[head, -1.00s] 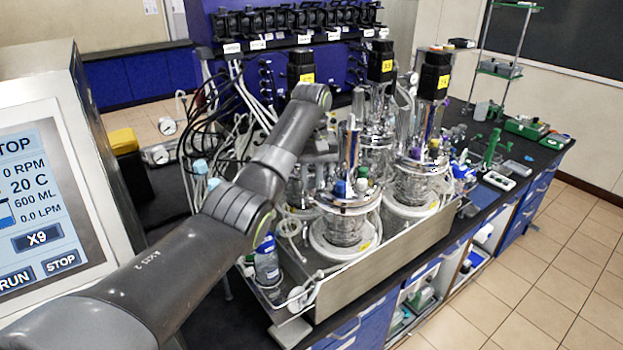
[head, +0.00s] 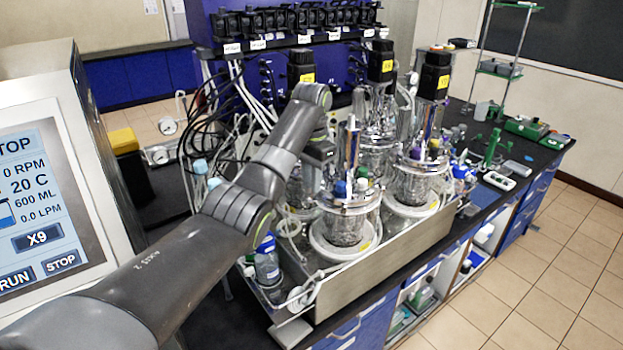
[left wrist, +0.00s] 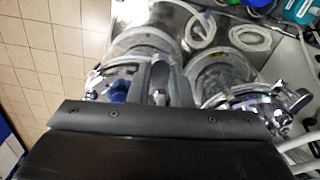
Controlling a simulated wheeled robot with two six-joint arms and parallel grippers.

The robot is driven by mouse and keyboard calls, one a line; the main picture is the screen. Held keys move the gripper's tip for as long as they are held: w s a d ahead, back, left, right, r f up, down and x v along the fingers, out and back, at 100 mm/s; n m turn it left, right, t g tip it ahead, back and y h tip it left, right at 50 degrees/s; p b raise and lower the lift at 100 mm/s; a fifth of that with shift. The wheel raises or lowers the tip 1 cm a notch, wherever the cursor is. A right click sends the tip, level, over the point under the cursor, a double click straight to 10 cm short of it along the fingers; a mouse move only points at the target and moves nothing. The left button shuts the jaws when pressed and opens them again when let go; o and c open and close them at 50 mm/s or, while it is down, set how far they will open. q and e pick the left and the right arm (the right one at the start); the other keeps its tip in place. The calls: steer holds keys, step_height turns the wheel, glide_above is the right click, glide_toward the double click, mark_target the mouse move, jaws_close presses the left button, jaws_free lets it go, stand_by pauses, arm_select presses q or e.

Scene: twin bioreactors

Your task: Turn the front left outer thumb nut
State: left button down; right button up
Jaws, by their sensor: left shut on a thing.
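The front left bioreactor vessel (head: 344,230) is a glass jar with a shiny metal head plate (head: 352,203), carrying blue, green and white caps. My left gripper (head: 327,170) reaches down over the left side of this head plate, partly hidden behind the upright metal parts. In the left wrist view, the grey fingers of my left gripper (left wrist: 157,82) are close together beside a blue cap (left wrist: 121,90). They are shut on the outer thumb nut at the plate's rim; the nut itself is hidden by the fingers. My right gripper is not in view.
A second vessel (head: 411,187) stands to the right, with more glassware behind. Motors, cables and tubes crowd around the gripper. A low metal tray wall (head: 375,278) runs in front. A bottle (head: 267,265) stands at the tray's left end. A screen unit (head: 85,150) is at far left.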

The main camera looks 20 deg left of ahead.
arm_select(q)
steer(key=shift+r+m, duration=0.1)
steer(key=shift+m, duration=1.6)
steer(key=shift+w, duration=0.1)
steer(key=c, duration=1.3)
jaws_free()
